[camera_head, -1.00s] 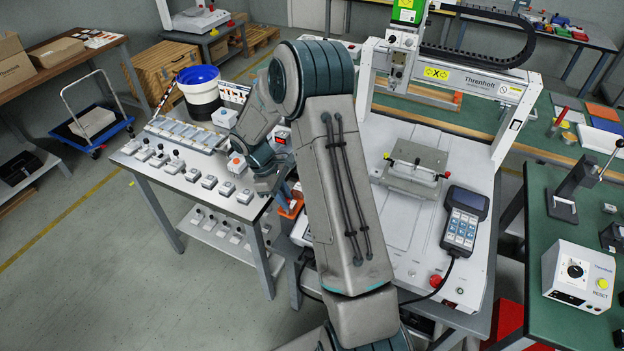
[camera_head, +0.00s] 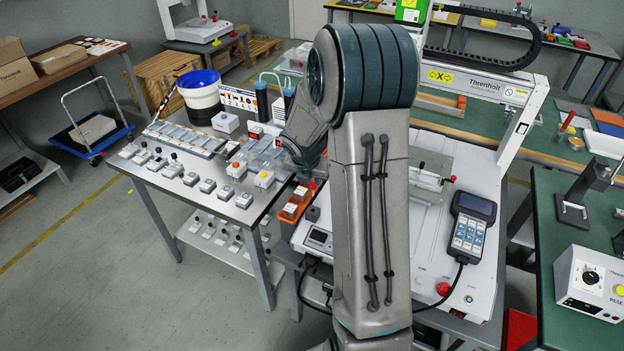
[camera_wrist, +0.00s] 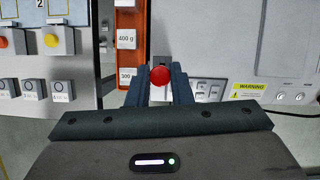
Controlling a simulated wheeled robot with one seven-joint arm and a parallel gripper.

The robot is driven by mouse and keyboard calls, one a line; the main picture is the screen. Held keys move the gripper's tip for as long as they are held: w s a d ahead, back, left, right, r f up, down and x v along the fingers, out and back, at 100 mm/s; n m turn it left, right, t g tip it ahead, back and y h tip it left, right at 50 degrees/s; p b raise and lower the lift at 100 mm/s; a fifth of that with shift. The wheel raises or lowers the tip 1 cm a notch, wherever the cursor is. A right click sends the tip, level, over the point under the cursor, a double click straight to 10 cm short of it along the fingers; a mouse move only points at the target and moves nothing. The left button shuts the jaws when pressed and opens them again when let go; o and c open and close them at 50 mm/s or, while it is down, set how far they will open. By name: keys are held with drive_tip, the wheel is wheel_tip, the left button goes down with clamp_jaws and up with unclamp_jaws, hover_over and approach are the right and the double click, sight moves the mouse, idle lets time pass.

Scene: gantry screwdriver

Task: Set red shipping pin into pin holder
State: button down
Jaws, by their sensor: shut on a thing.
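My gripper (camera_wrist: 160,88) is shut on the red shipping pin (camera_wrist: 160,77); its round red head shows between the two dark fingers in the wrist view. The pin's shaft is hidden below the head. A bit of the red pin also shows in the head view (camera_head: 312,184), at the end of my arm. A small dark block, which looks like the pin holder (camera_head: 312,213), stands just right of the orange tray. In the wrist view a dark block (camera_wrist: 162,62) lies right behind the pin head. I cannot tell whether pin and block touch.
The orange tray (camera_wrist: 131,50) with labelled weights lies close to the left finger. A metal table (camera_head: 170,185) with several small switch boxes is left of it. A white machine base with a handheld pendant (camera_head: 470,225) is on the right. My arm hides part of the base.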

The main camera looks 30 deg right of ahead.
sight(312, 189)
drive_tip(key=shift+f+b, duration=2.75)
drive_tip(key=shift+b, duration=0.1)
drive_tip(key=shift+p, duration=0.6)
drive_tip(key=shift+f+b, duration=1.5)
drive_tip(key=shift+f, duration=0.6)
drive_tip(key=c, duration=1.2)
unclamp_jaws()
drive_tip(key=shift+r, duration=0.1)
